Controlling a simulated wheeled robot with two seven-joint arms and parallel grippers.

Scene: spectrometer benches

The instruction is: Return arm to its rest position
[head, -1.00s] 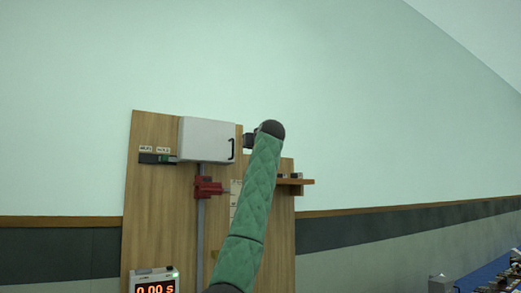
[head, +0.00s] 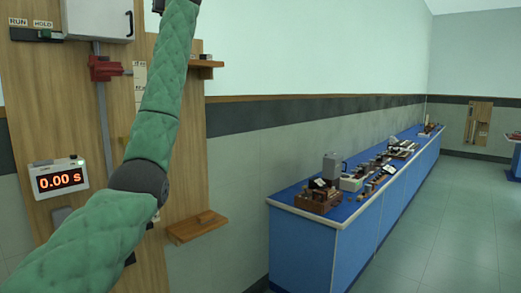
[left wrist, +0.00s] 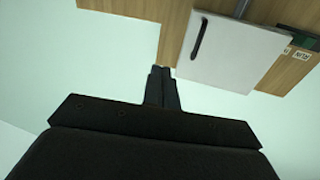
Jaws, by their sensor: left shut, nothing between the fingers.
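My left arm (head: 161,119), in a green padded sleeve, rises from the lower left in the head view, in front of a wooden wall board. Its upper end leaves the top edge, so only a dark bit near the gripper shows there. In the left wrist view my left gripper (left wrist: 161,72) has its dark fingers together with nothing between them. They point toward the wall beside the lower left edge of a white box (left wrist: 232,52) with a black handle. The fingertips overlap the board's edge in that picture; I cannot tell the gap. My right gripper is out of view.
The board (head: 70,130) carries a red clamp-like part (head: 105,68), a timer (head: 58,178) reading 0.00 s and small wooden shelves (head: 196,227). A long blue bench (head: 345,240) with several instruments stands right. Floor (head: 470,225) beyond it is clear.

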